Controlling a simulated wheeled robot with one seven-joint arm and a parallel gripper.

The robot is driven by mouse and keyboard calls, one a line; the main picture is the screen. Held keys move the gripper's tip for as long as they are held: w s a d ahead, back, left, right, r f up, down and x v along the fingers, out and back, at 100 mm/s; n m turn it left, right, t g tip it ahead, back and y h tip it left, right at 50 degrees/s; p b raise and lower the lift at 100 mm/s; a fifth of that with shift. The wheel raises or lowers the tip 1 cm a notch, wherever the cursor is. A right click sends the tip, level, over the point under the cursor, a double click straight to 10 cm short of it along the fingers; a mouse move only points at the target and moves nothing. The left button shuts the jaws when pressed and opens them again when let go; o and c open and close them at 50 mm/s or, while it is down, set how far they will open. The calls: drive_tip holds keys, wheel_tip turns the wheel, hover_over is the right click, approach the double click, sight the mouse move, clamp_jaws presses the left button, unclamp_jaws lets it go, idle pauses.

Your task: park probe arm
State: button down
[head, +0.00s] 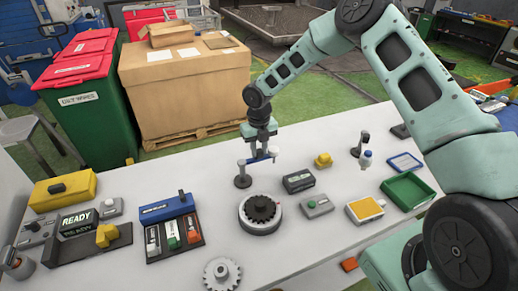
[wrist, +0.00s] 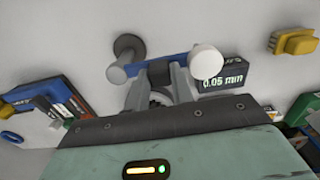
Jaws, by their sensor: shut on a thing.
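The probe arm is a blue bar (head: 262,158) on a grey post with a dark round base (head: 242,181). A white cylinder (head: 274,151) is at its right end. In the wrist view the blue bar (wrist: 182,60) runs between a grey cylinder on the left and the white cylinder (wrist: 206,62) on the right. My gripper (head: 263,151) is shut on the bar's middle; its fingers also show in the wrist view (wrist: 163,78). The turntable (head: 260,224) carries a dark gear (head: 260,208) and stands in front of the bar. Its wrist-view image is mostly hidden by my fingers.
A gauge display (head: 299,181) right of the turntable reads 0.05 mm in the wrist view (wrist: 224,80). A pale gear (head: 221,273) lies in front.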

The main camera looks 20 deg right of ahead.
drive_tip(key=c, duration=1.5)
unclamp_jaws()
drive_tip(key=shift+w, duration=0.1)
drive_tip(key=shift+r, duration=0.1)
wheel_tip(320, 180, up, 17)
drive_tip(key=b, duration=0.5)
drive_tip(key=shift+r, duration=0.15)
